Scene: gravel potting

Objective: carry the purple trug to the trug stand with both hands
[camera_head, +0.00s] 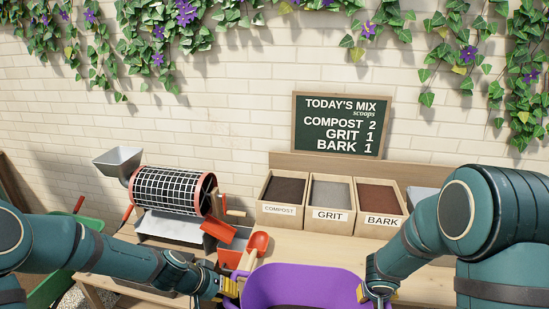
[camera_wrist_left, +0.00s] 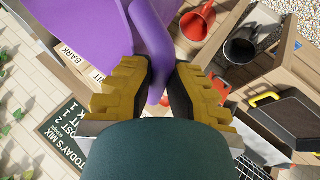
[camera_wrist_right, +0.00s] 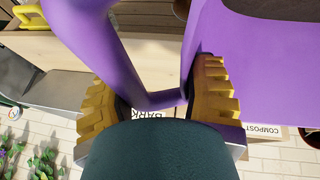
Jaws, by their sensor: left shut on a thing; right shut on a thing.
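The purple trug (camera_head: 300,284) is at the bottom middle of the head view, in front of the bench, its lower part cut off by the frame edge. My left gripper (camera_head: 230,288) is shut on the trug's left handle; the purple handle also shows between the yellow fingers in the left wrist view (camera_wrist_left: 160,75). My right gripper (camera_head: 376,291) is shut on the trug's right handle, which shows between the fingers in the right wrist view (camera_wrist_right: 160,100). The trug stand cannot be made out in these views.
Boxes of compost (camera_head: 283,190), grit (camera_head: 331,193) and bark (camera_head: 379,198) stand at the bench back under a chalkboard (camera_head: 337,125). A drum sieve (camera_head: 172,191) stands at left. A red scoop (camera_head: 259,242) lies close behind the trug. The bench top right of the scoop is clear.

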